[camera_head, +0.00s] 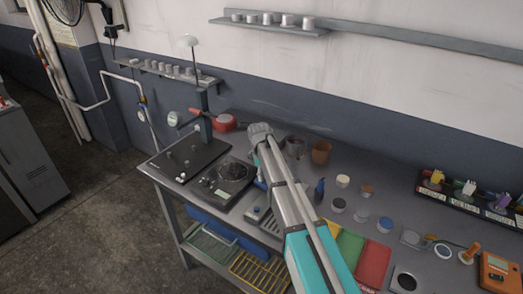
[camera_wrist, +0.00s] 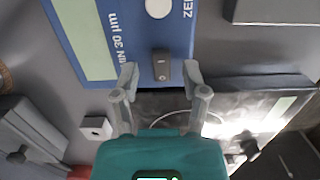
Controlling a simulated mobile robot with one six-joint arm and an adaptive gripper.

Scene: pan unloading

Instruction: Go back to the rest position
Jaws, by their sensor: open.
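My arm (camera_head: 285,200) reaches from the lower right over the metal workbench (camera_head: 335,175). In the head view my gripper is mostly hidden behind the arm. In the wrist view my gripper (camera_wrist: 160,84) is open, its two fingers apart with nothing held between them. A small dark grey block (camera_wrist: 162,66) on a blue panel (camera_wrist: 120,22) lies just ahead of the fingertips. I cannot tell whether they touch it. The panel has printed lettering and a pale green strip. A dark glossy plate with a bright glare (camera_wrist: 235,118) lies under and right of the fingers.
A black device with a round dark dish (camera_head: 232,172) stands left of my arm, near a stand (camera_head: 205,130) and a red pot (camera_head: 224,122). Jars, a brown cup (camera_head: 321,152) and coloured sheets (camera_head: 372,263) lie to the right. Wall shelves (camera_head: 270,25) run behind.

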